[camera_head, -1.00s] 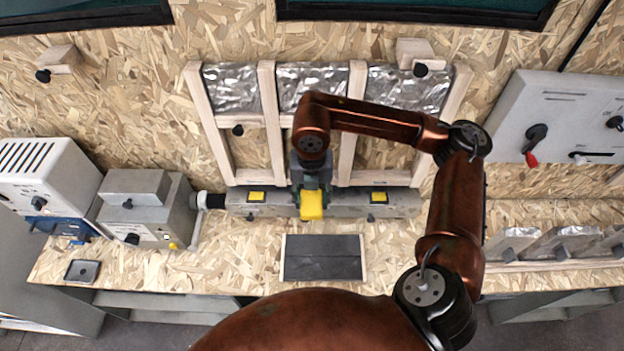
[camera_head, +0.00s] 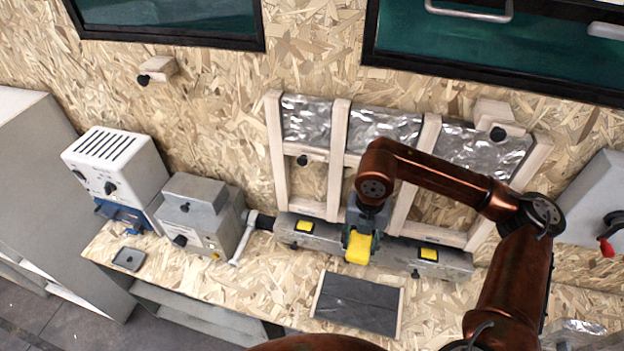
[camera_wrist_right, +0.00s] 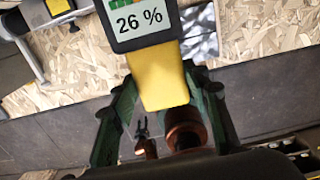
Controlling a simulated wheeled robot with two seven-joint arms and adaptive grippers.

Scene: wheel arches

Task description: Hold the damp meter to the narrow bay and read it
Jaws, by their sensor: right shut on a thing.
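The damp meter (camera_head: 358,249) has a yellow body. My right gripper (camera_head: 362,232) is shut on it, low in front of the middle bay of the wooden stud frame, by the grey rail. In the right wrist view the yellow body (camera_wrist_right: 158,78) sits between the green fingers. Its dark head has a screen (camera_wrist_right: 139,21) that reads 26 %, with a partly cut-off green strip above. The left bay (camera_head: 306,183) looks the narrowest, with foil above and bare board below. I cannot tell whether the meter touches anything.
The grey rail (camera_head: 455,264) with yellow patches runs along the frame's foot. A dark panel (camera_head: 357,303) lies on the bench before it. A grey box (camera_head: 198,222), a white device (camera_head: 117,165) and a small dark tray (camera_head: 128,259) stand left. Bare bench shows between tray and panel.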

